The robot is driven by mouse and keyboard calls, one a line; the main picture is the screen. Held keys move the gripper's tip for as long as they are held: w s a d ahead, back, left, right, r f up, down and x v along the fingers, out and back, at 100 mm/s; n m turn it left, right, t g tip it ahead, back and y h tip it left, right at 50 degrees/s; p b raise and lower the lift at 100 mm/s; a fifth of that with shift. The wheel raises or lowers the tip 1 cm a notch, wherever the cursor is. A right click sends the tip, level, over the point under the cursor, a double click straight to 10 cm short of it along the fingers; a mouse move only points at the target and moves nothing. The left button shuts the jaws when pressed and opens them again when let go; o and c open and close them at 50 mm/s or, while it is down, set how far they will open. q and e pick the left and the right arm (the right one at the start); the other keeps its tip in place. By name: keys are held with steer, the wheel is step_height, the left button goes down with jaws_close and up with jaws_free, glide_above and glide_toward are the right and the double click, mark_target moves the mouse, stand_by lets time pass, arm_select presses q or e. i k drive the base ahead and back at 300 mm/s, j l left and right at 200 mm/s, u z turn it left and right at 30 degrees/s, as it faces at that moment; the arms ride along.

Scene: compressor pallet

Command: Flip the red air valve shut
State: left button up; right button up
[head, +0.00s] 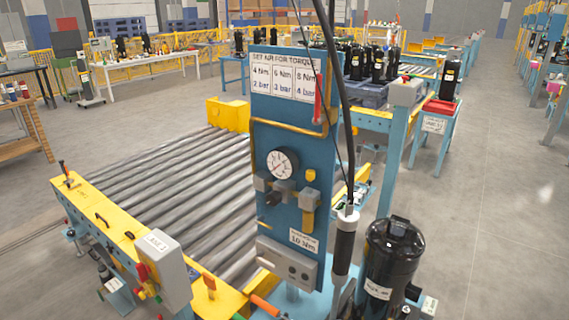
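The red air valve handle (318,98) is on the upper right of a blue panel (290,135), beside a yellow pipe (285,125). The handle stands upright, roughly in line with the pipe's vertical stretch at the panel's right edge. A round pressure gauge (283,163) sits below on the panel; its reading is too small to tell. Neither of my grippers shows in the head view.
A black hose hangs in front of the panel's right edge to a hanging tool (344,245). A black compressor (391,265) stands at lower right. A roller conveyor (170,190) lies behind left, with a control box (165,270) in front. Floor at right is clear.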

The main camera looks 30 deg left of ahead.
mark_target(319, 119)
steer(key=j+z, duration=0.1)
steer(key=j, duration=1.5)
steer(key=i, duration=0.05)
